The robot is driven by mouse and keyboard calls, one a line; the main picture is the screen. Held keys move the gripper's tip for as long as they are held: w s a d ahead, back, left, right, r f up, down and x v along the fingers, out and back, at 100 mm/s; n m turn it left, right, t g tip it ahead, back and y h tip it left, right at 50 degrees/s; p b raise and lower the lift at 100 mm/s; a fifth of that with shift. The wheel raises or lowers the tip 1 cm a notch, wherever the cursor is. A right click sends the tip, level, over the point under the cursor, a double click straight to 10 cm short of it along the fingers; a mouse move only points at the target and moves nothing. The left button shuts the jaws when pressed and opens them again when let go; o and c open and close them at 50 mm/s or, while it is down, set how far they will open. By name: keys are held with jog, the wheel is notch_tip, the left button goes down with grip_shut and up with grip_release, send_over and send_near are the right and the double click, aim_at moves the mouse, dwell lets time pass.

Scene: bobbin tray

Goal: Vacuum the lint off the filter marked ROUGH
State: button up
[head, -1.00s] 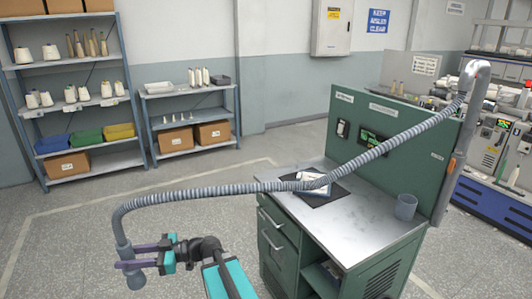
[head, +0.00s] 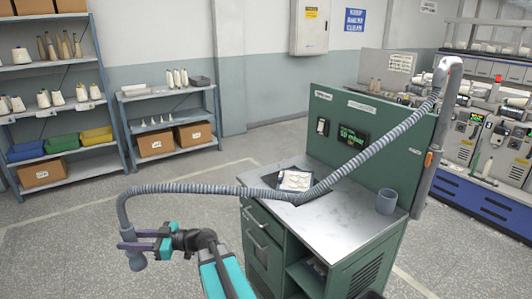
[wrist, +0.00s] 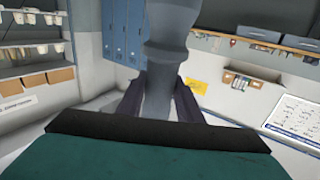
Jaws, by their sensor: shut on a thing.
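My gripper (head: 138,246) is at the lower left of the head view, shut on the grey nozzle (head: 137,263) at the end of the suction hose. In the wrist view the nozzle (wrist: 165,70) stands between the two dark jaws. No filter marked ROUGH can be made out. A white item with round shapes (head: 295,180) lies on a dark mat on the bench; I cannot tell what it is.
The green workbench (head: 345,225) has a bare metal top at front and a grey cup (head: 387,201) at right. A lit display (head: 354,136) is on its back panel. Shelves with cones and boxes (head: 62,98) stand at left. The floor between is clear.

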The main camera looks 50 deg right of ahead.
jog(key=w+d+r+m+t+h, duration=0.15)
jog(key=d+m+h, duration=0.35)
jog(key=d, duration=1.3)
jog(key=w+d+r+m+t+h, duration=0.1)
jog(key=d+r+m+t+h, duration=0.4)
jog(key=d, duration=1.3)
jog(key=s+d+r+m+g+h, duration=0.1)
jog(key=s+d+h, duration=0.4)
jog(key=d, duration=0.6)
jog(key=s+d+r+m+g+h, duration=0.1)
jog(key=s+d+m+g+h, duration=0.3)
jog(key=s+d, duration=0.3)
jog(key=s+d+r+m+g+h, duration=0.1)
jog(key=s+d+h, duration=0.4)
jog(key=d, duration=1.2)
jog(key=shift+s+m+g+h, duration=0.4)
jog(key=shift+s+m+g, duration=0.05)
jog(key=shift+m+g, duration=0.3)
jog(key=shift+a+f+b, duration=0.1)
jog(key=shift+f+b, duration=0.1)
jog(key=shift+b, duration=0.25)
notch_tip(320, 180, down, 4)
jog(key=b, duration=0.6)
jog(key=shift+f, duration=0.25)
jog(key=shift+s+f+p, duration=0.1)
jog(key=shift+s+p, duration=0.05)
jog(key=shift+p, duration=0.25)
